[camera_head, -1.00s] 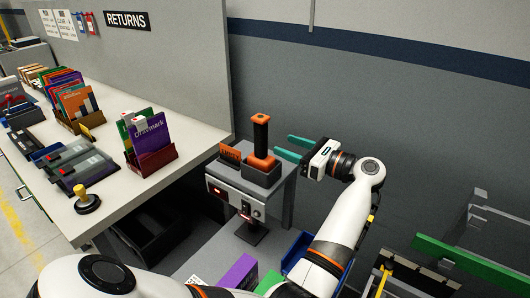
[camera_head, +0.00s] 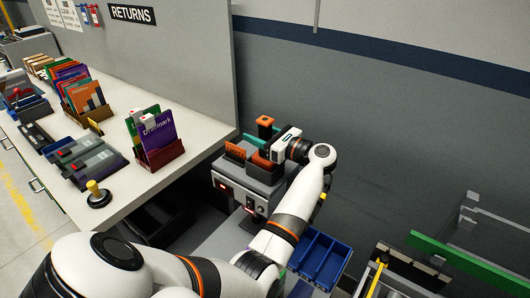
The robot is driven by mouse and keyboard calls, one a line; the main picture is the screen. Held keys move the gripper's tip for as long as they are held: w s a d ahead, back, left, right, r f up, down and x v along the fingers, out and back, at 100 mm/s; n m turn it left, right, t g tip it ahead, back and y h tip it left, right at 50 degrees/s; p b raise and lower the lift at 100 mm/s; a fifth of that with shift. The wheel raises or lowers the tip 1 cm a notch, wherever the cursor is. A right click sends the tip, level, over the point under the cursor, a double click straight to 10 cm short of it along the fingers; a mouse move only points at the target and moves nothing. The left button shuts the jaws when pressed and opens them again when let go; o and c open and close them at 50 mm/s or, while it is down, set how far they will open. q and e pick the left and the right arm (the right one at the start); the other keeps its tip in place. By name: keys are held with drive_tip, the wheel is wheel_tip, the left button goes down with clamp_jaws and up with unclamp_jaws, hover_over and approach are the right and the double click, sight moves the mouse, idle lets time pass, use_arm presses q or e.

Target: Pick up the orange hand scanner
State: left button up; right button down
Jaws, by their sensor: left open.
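The orange hand scanner (camera_head: 265,122) stands upright in a dark cradle on a small grey stand (camera_head: 227,172) beside the counter. Its orange top shows above my left gripper, while its handle is mostly hidden behind the gripper. My left gripper (camera_head: 262,140) is open, with its teal fingers at the scanner's handle. I cannot tell whether the fingers touch it. My right gripper is not in view.
An orange card in a holder (camera_head: 235,151) stands close left of the gripper. The counter (camera_head: 190,128) holds card racks, dark devices and a yellow-knobbed stamp (camera_head: 97,194). A blue bin (camera_head: 320,258) sits below my arm. The grey wall rises behind.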

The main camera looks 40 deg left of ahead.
use_arm(q)
drive_tip(key=shift+c, duration=0.2)
clamp_jaws()
